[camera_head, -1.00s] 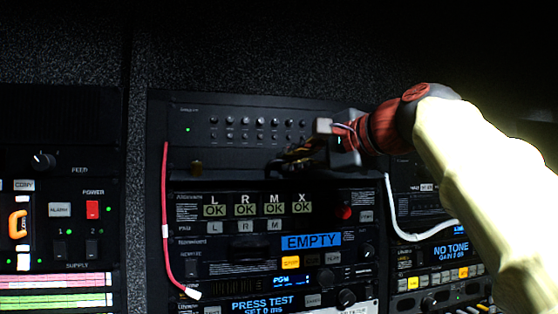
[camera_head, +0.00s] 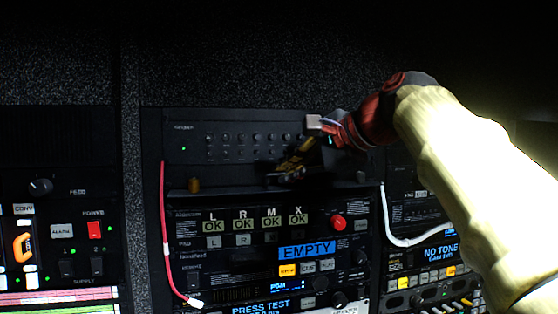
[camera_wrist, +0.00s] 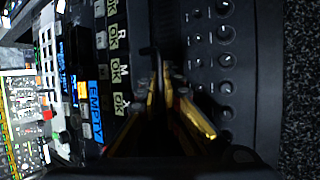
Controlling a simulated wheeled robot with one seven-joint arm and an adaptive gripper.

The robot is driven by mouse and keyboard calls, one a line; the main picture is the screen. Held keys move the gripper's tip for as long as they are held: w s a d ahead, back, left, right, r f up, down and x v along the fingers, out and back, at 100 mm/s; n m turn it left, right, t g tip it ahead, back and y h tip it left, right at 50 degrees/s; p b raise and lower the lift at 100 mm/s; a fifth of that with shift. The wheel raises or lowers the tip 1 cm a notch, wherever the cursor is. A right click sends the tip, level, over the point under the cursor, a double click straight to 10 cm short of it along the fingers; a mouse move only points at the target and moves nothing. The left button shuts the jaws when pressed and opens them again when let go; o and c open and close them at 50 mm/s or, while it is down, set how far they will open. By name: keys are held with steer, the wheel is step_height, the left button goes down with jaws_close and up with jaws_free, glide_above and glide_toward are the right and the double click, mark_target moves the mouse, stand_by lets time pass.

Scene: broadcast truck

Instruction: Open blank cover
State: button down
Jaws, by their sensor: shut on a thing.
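The blank cover (camera_head: 225,188) is a plain black strip in the middle rack, between a knobbed unit above and the L R M X panel below. A brass thumbscrew (camera_head: 193,185) shows at its left end. My gripper (camera_head: 272,178), with yellow-edged fingers, reaches in from the right and is at the middle of the cover. In the wrist view my gripper (camera_wrist: 160,75) is shut on a dark part of the cover (camera_wrist: 170,30). The exact grip is too dark to make out. I cannot tell how far the cover is tilted.
The knobbed unit (camera_head: 235,140) is just above my fingers. The L R M X panel (camera_head: 255,222) with a red knob (camera_head: 339,222) lies below. A red cable (camera_head: 163,230) hangs at left, a white cable (camera_head: 390,225) at right.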

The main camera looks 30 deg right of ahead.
steer(key=shift+r, duration=0.1)
steer(key=c, duration=2.2)
jaws_free()
steer(key=shift+s, duration=0.1)
steer(key=shift+c, duration=0.2)
steer(key=v, duration=1.1)
steer(key=shift+s, duration=0.4)
steer(key=shift+d, duration=0.1)
